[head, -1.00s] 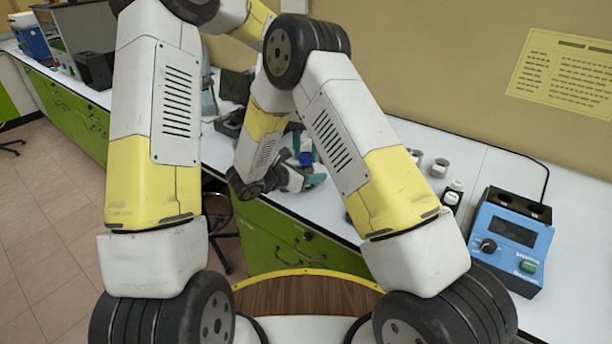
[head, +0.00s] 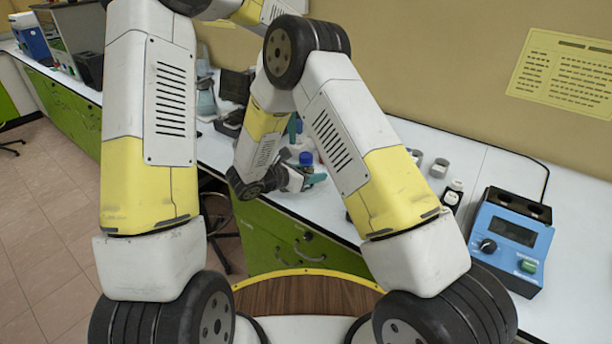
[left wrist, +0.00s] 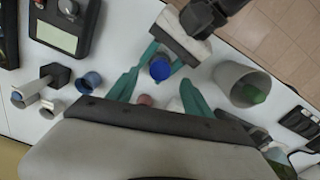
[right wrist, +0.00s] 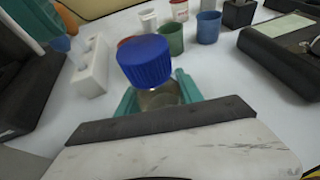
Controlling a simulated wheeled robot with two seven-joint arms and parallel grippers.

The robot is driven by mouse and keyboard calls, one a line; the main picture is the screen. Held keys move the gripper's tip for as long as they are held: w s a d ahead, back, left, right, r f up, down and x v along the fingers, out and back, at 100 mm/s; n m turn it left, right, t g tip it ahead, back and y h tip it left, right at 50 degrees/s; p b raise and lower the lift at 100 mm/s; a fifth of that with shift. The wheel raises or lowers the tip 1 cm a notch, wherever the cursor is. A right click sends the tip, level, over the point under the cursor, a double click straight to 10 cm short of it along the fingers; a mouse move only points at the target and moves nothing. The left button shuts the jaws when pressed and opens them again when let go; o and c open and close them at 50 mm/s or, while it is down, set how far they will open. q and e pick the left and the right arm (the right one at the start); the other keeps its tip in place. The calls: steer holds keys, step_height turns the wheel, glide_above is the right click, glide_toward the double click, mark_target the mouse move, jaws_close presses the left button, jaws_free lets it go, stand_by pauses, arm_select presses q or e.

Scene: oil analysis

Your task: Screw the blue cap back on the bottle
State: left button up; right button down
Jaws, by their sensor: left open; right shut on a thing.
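The bottle (right wrist: 160,97) stands between the teal fingers of my right gripper (right wrist: 157,92), which is shut on it. The ribbed blue cap (right wrist: 145,60) sits on top of the bottle; how tightly it is screwed I cannot tell. The cap also shows in the head view (head: 306,158) and in the left wrist view (left wrist: 160,68). My left gripper (left wrist: 160,82) is open and empty, its teal fingers spread apart above the cap. In the head view the left gripper is mostly hidden behind my right arm.
A blue instrument (head: 508,238) stands on the white bench at right. In the right wrist view, a white rack (right wrist: 93,68), a green cup (right wrist: 171,40) and a blue cup (right wrist: 208,28) stand beyond the bottle. A grey beaker (left wrist: 235,74) also stands nearby.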

mark_target(306, 171)
arm_select(q)
step_height(306, 171, up, 7)
steer(key=shift+r, duration=0.2)
arm_select(e)
steer(key=c, duration=0.7)
jaws_free()
steer(key=v, duration=0.7)
steer(key=shift+s+a+r, duration=0.15)
steer(key=shift+s+a, duration=0.1)
